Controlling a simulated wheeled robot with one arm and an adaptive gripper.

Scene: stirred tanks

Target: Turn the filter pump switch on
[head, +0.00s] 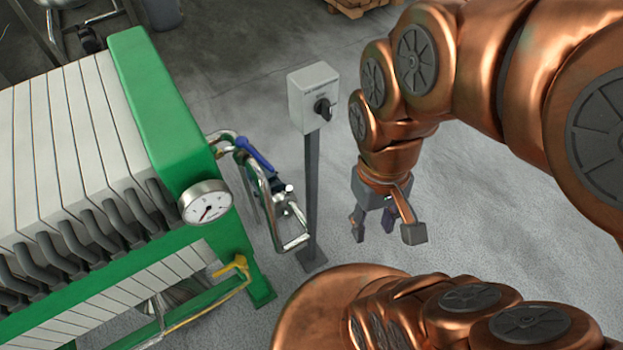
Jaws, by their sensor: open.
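The filter pump switch is a light grey box (314,92) on top of a dark post (312,190). A black rotary knob (322,110) sits on its front face. The lettering on the box is too small to read. My gripper (388,232) hangs below and to the right of the box, with its fingers pointing down. Its fingers are spread apart and hold nothing. It is apart from the switch and the post.
A green-framed filter press (150,110) with white plates fills the left side. A pressure gauge (206,204), bent steel pipes (268,195) with a blue-handled valve (255,155) and a yellow handle (232,266) stick out near the post. Grey floor is clear behind the box.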

